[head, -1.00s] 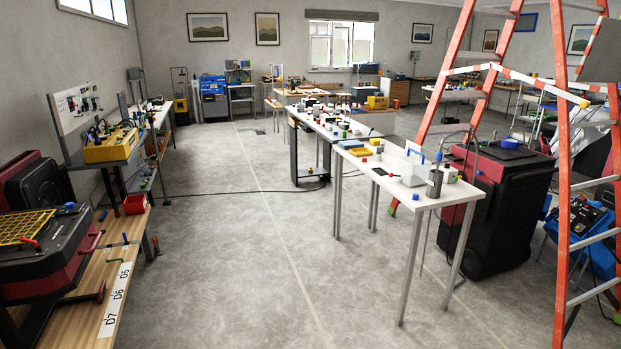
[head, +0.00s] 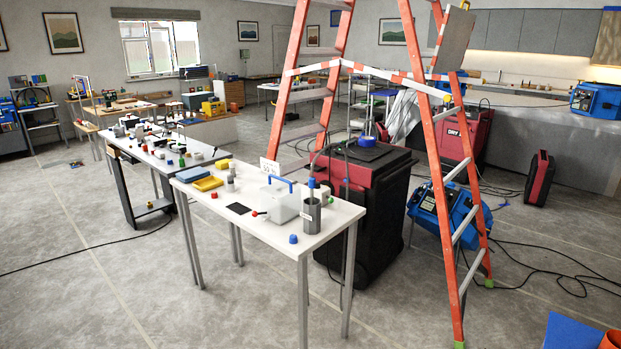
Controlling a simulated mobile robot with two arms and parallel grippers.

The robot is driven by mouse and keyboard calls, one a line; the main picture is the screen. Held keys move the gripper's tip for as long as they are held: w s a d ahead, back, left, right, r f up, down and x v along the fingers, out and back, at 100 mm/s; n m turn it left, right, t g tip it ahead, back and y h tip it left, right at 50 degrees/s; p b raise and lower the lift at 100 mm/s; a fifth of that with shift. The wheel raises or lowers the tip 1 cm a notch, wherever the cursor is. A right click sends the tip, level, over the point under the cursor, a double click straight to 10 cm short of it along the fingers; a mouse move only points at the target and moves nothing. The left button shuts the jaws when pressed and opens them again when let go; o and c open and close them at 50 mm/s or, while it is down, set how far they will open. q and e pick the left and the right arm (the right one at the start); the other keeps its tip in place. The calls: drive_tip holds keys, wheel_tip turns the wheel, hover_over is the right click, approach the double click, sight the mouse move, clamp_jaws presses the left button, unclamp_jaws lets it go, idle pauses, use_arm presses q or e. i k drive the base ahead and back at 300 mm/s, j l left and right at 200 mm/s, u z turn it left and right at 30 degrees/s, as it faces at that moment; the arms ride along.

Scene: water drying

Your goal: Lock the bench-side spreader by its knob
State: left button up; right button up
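The orange stepladder (head: 432,140) stands open right of the white table. A red-and-white striped spreader (head: 390,76) runs across it between the rails, with a raised bend near its middle and a yellow end (head: 447,98) at the right rail. A second striped piece (head: 440,77) shows behind the near right rail. I cannot tell which is the bench-side spreader. The locking knob is too small to make out for sure. Neither of my grippers is in view.
The white table (head: 325,222) holds a grey box with a blue handle (head: 284,203) and a cup (head: 311,215). A black-and-red wheeled case (head: 365,200) stands within the ladder's span. A blue machine (head: 445,215) and cables lie by its right feet.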

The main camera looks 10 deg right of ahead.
sight(446, 96)
drive_tip(key=i+l+z, duration=0.2)
drive_tip(key=i, duration=0.2)
drive_tip(key=i+l+z, duration=0.25)
drive_tip(key=i, duration=0.15)
drive_tip(key=i+z, duration=0.2)
drive_tip(key=i, duration=0.2)
